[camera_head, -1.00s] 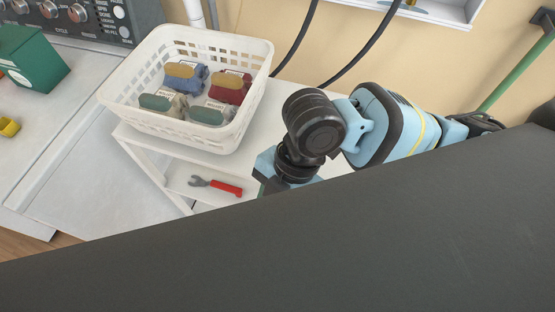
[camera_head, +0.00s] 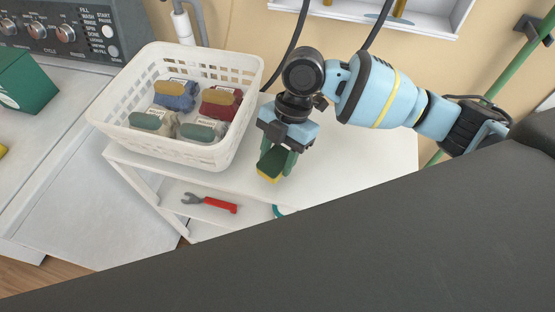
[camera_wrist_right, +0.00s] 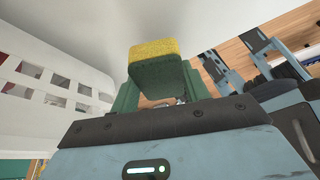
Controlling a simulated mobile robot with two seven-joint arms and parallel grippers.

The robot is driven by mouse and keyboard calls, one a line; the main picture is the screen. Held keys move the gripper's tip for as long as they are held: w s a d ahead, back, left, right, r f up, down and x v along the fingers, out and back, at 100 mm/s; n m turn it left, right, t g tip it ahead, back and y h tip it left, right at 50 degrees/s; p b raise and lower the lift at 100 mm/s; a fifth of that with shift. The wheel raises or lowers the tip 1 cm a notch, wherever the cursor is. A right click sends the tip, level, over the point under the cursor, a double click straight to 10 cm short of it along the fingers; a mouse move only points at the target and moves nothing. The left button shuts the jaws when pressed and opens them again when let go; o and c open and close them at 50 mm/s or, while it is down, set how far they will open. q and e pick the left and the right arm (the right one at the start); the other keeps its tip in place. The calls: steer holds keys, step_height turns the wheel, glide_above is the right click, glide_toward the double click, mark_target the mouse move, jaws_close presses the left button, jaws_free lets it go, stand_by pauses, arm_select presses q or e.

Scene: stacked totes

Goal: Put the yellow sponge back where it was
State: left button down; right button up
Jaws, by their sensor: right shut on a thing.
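The yellow sponge (camera_head: 268,178) has a dark green scouring side. My right gripper (camera_head: 278,164) is shut on it, just right of the white basket and over the white shelf top. In the right wrist view the sponge (camera_wrist_right: 153,68) sits between the green fingers of the right gripper (camera_wrist_right: 155,92), its yellow face outward. I cannot tell whether the sponge touches the shelf top. My left gripper is not in view.
The white basket (camera_head: 112,112) holds several wrapped bundles in blue, red and grey. It stands on the white shelf unit (camera_head: 350,150). A red-handled wrench (camera_head: 215,203) lies on the lower shelf. A green box (camera_head: 25,82) sits on the machine at left. Bare shelf top lies right of the gripper.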

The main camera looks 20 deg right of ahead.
mark_target(278, 163)
steer(key=shift+w+d, duration=0.15)
steer(key=shift+w, duration=0.3)
step_height(278, 163, down, 3)
steer(key=shift+f, duration=0.3)
steer(key=shift+f, duration=0.2)
steer(key=o, duration=0.9)
steer(key=shift+r, duration=0.2)
steer(key=v, duration=1.2)
steer(key=shift+d, duration=0.1)
